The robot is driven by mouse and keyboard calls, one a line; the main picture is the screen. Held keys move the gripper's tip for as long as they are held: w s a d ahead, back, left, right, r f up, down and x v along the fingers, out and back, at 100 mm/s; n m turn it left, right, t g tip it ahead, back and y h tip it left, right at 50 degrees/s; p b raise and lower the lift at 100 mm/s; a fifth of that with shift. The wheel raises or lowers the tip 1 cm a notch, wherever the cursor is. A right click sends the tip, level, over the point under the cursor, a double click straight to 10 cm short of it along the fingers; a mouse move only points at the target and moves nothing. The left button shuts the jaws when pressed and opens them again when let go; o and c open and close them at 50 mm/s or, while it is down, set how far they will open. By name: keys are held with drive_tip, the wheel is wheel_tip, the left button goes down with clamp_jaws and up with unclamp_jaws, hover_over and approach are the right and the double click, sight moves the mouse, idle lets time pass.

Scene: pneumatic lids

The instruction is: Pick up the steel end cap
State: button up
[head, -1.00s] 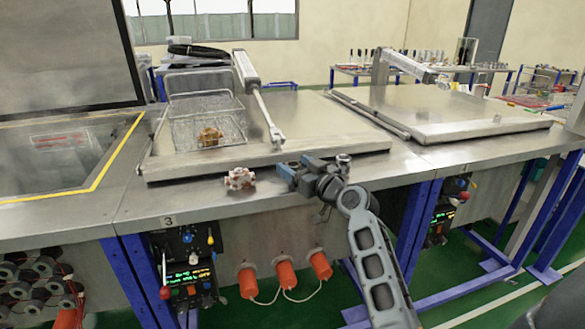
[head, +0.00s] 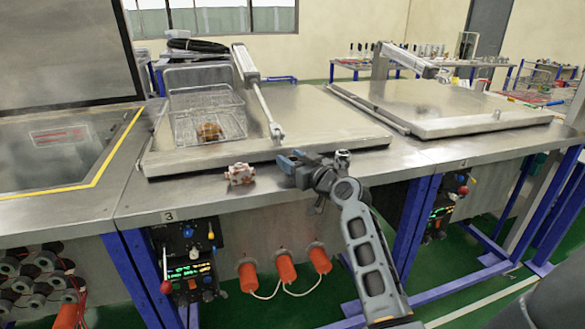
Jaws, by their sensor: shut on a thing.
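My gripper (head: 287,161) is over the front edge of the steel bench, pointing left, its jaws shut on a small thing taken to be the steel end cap. The jaws and the distance hide the cap, so its shape and its clearance from the bench cannot be told. A small grey metal piece (head: 343,156) shows just behind my wrist; I cannot tell what it is.
A pale, reddish valve-like part (head: 239,174) stands on the bench (head: 150,203) left of my gripper. A second lid (head: 440,105) is at right.

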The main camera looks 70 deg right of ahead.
drive_tip(key=shift+c, duration=1.1)
drive_tip(key=shift+r, duration=0.15)
